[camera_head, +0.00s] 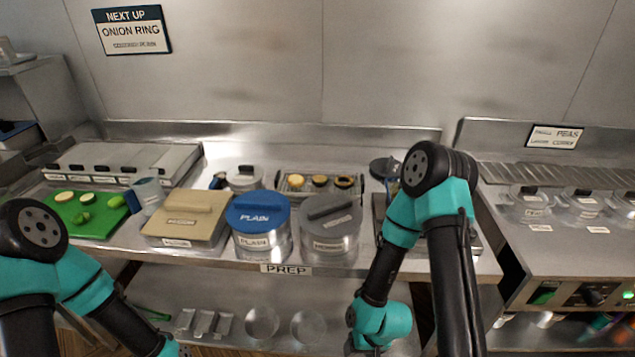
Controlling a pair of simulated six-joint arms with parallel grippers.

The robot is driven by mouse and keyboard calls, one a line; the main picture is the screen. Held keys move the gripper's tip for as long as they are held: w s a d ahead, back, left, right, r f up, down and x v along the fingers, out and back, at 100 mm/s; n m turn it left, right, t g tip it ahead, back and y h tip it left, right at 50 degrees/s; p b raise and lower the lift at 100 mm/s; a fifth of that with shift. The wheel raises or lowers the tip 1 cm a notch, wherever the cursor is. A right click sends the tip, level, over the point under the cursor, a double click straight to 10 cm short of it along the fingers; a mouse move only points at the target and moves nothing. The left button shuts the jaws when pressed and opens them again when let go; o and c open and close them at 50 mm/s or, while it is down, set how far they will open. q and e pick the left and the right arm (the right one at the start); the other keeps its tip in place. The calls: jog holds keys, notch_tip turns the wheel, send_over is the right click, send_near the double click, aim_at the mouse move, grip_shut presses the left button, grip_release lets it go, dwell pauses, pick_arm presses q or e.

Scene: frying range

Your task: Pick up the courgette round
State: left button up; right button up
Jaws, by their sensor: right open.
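Pale courgette rounds lie on the green board (62,222) at the left; one round (64,196) is near its back edge and another (85,201) is just right of it. Smaller green pieces lie nearer the board's middle, too small to tell apart. My right gripper (372,349) is at the bottom edge, low in front of the counter and far right of the board; it is open, with its tips barely showing.
A beige lidded box (187,222), a blue-lidded "PLAIN" tub (258,222) and a grey-lidded tub (330,228) line the counter front. Behind them a rack (320,184) holds several round pieces. A sign (132,30) reads "NEXT UP ONION RING". Metal holders stand on the lower shelf.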

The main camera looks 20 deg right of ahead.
jog(key=o, duration=0.4)
jog(key=shift+w, duration=0.1)
